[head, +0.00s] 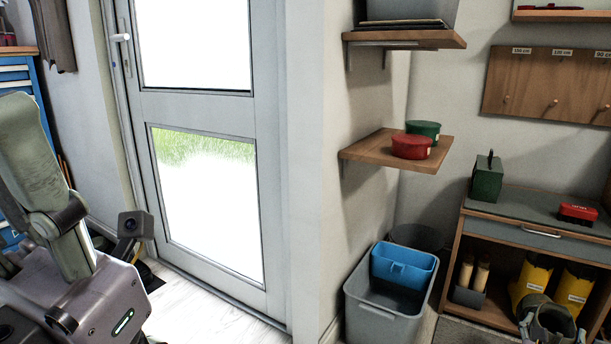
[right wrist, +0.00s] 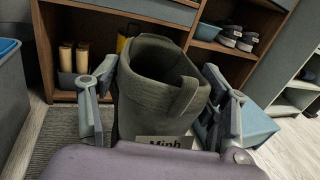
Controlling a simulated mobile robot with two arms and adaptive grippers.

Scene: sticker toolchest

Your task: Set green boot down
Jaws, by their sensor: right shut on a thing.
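The green boot (right wrist: 160,85) stands upright between the fingers of my right gripper (right wrist: 165,112) in the right wrist view. Its open top and a pull loop show, with a label reading "Minh" low on its near side. The gripper is shut on it, a finger on either side. The boot's sole is hidden, so I cannot tell whether it touches the floor. In the head view the boot (head: 553,321) and the right gripper (head: 548,330) show only partly at the bottom right edge. My left gripper's fingers do not show.
A wooden bench (head: 453,262) stands just behind the boot, with yellow boots (head: 536,277) on its lower shelf. A dark mat (right wrist: 62,133) lies in front. A grey bin (head: 385,322) holding a blue tub (head: 404,265) stands to the left. Shoes (right wrist: 237,39) sit in a cubby.

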